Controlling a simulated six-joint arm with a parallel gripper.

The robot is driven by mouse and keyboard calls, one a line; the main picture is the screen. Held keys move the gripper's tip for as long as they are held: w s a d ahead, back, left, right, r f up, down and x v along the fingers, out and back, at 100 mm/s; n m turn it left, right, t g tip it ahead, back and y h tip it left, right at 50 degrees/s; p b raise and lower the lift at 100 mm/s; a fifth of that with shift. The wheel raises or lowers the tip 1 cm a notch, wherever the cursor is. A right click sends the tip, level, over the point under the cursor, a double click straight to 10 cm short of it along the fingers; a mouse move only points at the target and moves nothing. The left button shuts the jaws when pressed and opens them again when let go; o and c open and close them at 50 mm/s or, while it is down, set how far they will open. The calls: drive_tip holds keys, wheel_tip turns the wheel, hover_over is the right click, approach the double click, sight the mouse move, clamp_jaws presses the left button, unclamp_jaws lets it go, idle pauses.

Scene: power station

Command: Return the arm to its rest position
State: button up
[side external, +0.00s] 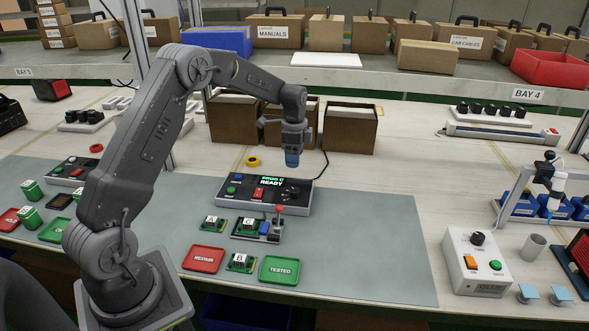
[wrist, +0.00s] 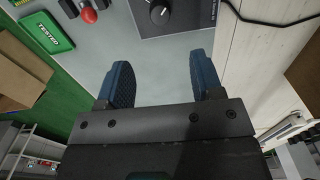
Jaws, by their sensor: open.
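My gripper (side external: 292,160) hangs above the right end of the programmer box in the side view, with its fingers pointing down. In the wrist view my gripper (wrist: 163,85) shows two blue fingers spread apart with nothing between them. The programmer box (side external: 262,194) stands on the grey mat and its display reads READY. Part of it, with a black knob, shows in the wrist view (wrist: 195,12). Several green boards lie in front of it: board A (side external: 213,224), board C (side external: 247,226) in a socket fixture with a red-knobbed lever (side external: 278,212), and board B (side external: 241,262).
A red REPAIR tray (side external: 203,259) and a green TESTED tray (side external: 280,270) lie on the mat (side external: 370,240). Brown bins (side external: 348,128) stand behind my gripper, below a shelf (side external: 420,68) of boxes. The mat's right part is clear.

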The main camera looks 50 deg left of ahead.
drive_tip(key=shift+r, duration=0.65)
drive_tip(key=shift+r, duration=0.1)
drive_tip(key=s+d+r+n+t, duration=0.3)
drive_tip(key=s+d+r+n, duration=0.1)
drive_tip(key=s+d+r, duration=0.85)
drive_tip(key=s+d+r+n+t, duration=0.1)
drive_tip(key=s+d, duration=0.3)
drive_tip(key=s, duration=0.4)
drive_tip(key=s+d+r+n+t, duration=0.1)
drive_tip(key=s+d+n, duration=0.3)
drive_tip(key=s, duration=0.5)
drive_tip(key=shift+s+d+r+t, duration=0.15)
drive_tip(key=shift+d+r+t, duration=0.15)
drive_tip(key=shift+d+r, duration=0.15)
drive_tip(key=shift+c, duration=0.2)
